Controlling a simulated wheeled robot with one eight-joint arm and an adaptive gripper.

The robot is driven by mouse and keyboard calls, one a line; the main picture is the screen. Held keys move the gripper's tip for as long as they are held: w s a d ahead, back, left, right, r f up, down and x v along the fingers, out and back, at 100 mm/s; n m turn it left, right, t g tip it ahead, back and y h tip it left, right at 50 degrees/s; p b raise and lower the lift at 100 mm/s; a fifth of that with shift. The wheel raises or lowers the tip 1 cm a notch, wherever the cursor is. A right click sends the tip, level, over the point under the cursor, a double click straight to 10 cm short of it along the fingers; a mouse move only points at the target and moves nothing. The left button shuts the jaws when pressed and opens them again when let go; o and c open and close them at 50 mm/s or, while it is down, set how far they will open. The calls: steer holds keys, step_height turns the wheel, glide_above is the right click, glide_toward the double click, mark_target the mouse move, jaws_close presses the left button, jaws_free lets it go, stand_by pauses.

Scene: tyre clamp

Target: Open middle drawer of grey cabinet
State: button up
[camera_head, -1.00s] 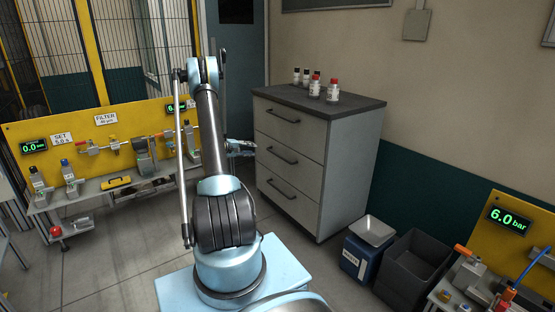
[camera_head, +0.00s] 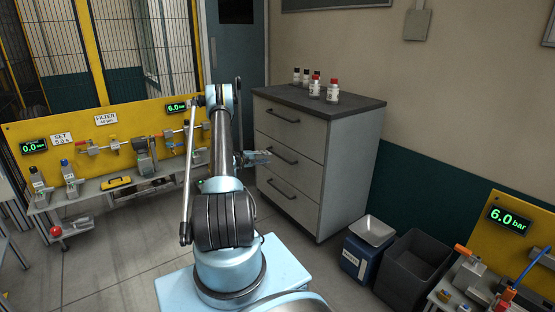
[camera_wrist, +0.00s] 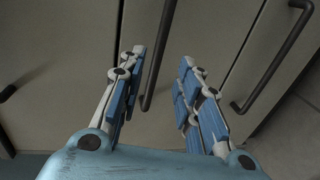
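The grey cabinet (camera_head: 343,180) has three closed drawers, each with a dark bar handle. The middle drawer (camera_head: 307,153) has its handle (camera_head: 286,156) beside my gripper (camera_head: 266,157), which overlaps the handle's left end in the head view. In the wrist view, my gripper (camera_wrist: 160,70) is open, with its two blue-padded fingers apart. The middle handle (camera_wrist: 158,55) appears in the gap between them, nearer the left finger. I cannot tell whether either finger touches it.
The top handle (camera_head: 283,115) and bottom handle (camera_head: 282,189) lie above and below. Several small bottles (camera_head: 332,90) stand on the cabinet top. A blue scale (camera_head: 362,256) and a dark bin (camera_head: 413,268) stand at right. Floor in front of the cabinet is clear.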

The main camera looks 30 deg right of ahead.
mark_target(278, 156)
steer(key=x, duration=1)
jaws_close()
